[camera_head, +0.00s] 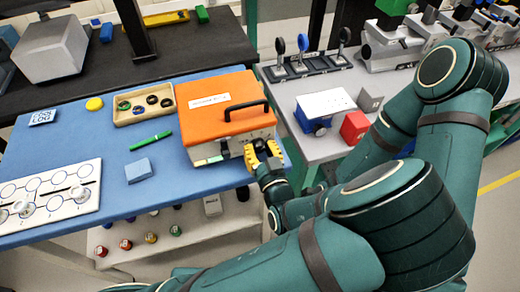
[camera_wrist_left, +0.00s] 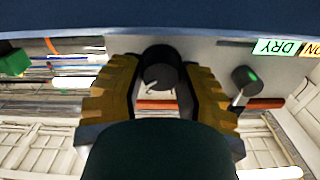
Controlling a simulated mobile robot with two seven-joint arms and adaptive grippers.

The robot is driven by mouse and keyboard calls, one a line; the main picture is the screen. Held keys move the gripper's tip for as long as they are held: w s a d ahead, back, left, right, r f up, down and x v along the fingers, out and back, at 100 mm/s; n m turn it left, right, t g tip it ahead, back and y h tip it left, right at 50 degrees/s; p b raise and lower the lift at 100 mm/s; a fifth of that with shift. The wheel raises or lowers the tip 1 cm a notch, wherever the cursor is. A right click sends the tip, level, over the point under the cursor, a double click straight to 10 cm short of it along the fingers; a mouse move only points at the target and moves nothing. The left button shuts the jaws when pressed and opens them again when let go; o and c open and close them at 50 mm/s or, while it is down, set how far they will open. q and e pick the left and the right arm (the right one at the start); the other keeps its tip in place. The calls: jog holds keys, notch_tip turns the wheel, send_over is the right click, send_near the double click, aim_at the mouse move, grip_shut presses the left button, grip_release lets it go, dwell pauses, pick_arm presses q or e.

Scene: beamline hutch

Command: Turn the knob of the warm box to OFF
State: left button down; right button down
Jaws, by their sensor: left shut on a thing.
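The warm box (camera_head: 222,105) is an orange-lidded box with a black handle and a pale front panel, standing on the blue mat near its right edge. My left gripper (camera_head: 262,150) is at the right part of that front panel. In the left wrist view, its yellow-brown fingers (camera_wrist_left: 158,92) are on both sides of a dark round knob (camera_wrist_left: 160,72), shut on it. The knob's pointer setting is not readable. A second dark knob (camera_wrist_left: 246,76) with a green mark is to the right, near upside-down DRY (camera_wrist_left: 276,47) and ON labels. My right gripper is not in view.
On the blue mat are a tray of rings (camera_head: 146,122), a green marker (camera_head: 150,141), a blue block (camera_head: 138,171) and a white panel with circles (camera_head: 50,195). A grey bench (camera_head: 283,92) to the right holds a red cube (camera_head: 354,127). Bottles stand on a lower shelf.

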pick_arm(q)
jog(key=n+b, duration=0.2)
jog(key=n, duration=0.1)
jog(key=shift+a+f+b, duration=0.1)
jog(key=shift+b, duration=0.25)
jog(key=n+b, duration=0.1)
jog(key=n, duration=0.4)
jog(key=shift+a+n, duration=0.1)
jog(key=shift+n, duration=0.3)
jog(key=n, duration=0.4)
jog(key=shift+n, duration=0.3)
jog(key=n, duration=0.4)
jog(key=shift+a, duration=0.1)
jog(key=shift+n, duration=2)
jog(key=c, duration=0.6)
grip_release()
jog(key=shift+f, duration=0.1)
